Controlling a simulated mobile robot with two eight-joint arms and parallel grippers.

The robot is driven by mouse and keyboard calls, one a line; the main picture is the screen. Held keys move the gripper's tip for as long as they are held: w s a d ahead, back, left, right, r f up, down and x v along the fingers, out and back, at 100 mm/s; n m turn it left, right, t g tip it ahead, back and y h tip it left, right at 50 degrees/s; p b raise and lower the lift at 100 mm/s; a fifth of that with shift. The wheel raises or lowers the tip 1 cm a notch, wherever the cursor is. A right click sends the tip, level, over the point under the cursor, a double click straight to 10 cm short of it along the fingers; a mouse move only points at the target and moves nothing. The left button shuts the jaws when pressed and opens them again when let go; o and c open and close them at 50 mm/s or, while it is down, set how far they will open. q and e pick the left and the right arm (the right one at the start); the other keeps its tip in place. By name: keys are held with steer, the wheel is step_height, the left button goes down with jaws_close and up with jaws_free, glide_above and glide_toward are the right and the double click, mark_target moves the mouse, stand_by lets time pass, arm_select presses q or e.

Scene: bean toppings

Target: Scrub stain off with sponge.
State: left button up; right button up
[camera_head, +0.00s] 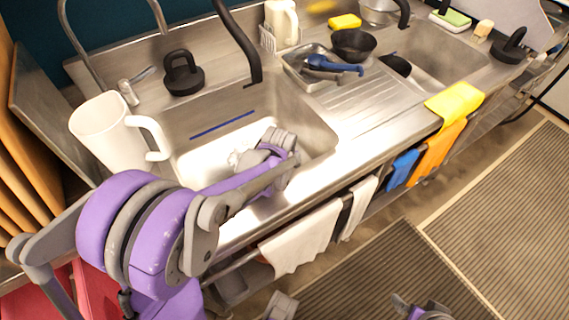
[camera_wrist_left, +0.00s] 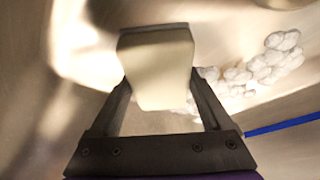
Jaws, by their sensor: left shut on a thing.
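My left gripper (camera_wrist_left: 158,84) is shut on a pale cream block, which looks like the sponge (camera_wrist_left: 160,62), in the left wrist view. The block sits between the two dark fingers, close over the metal sink surface; I cannot tell if it touches. White bubbly foam (camera_wrist_left: 272,62) lies on the metal to the right of the block. In the head view my left arm reaches into the left sink basin (camera_head: 300,120), and its wrist hides the fingers and the block. A white patch (camera_head: 212,163) shows on the basin floor. No separate stain is clear. Part of my right arm shows at the bottom edge; its jaws are unclear.
A blue stick (camera_head: 222,124) lies in the basin. A large white mug (camera_head: 105,135) stands left of it, a black-handled object (camera_head: 183,75) behind. A black faucet (camera_head: 240,45) arches over the basin. A dish rack (camera_head: 300,68), black bowl (camera_head: 353,45) and yellow sponge (camera_head: 345,21) stand right.

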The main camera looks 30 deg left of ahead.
arm_select(q)
steer(key=shift+r+p, duration=2.15)
steer(key=shift+r, duration=0.85)
steer(key=shift+r, duration=0.1)
steer(key=shift+r+p, duration=1.15)
steer(key=shift+r, duration=0.3)
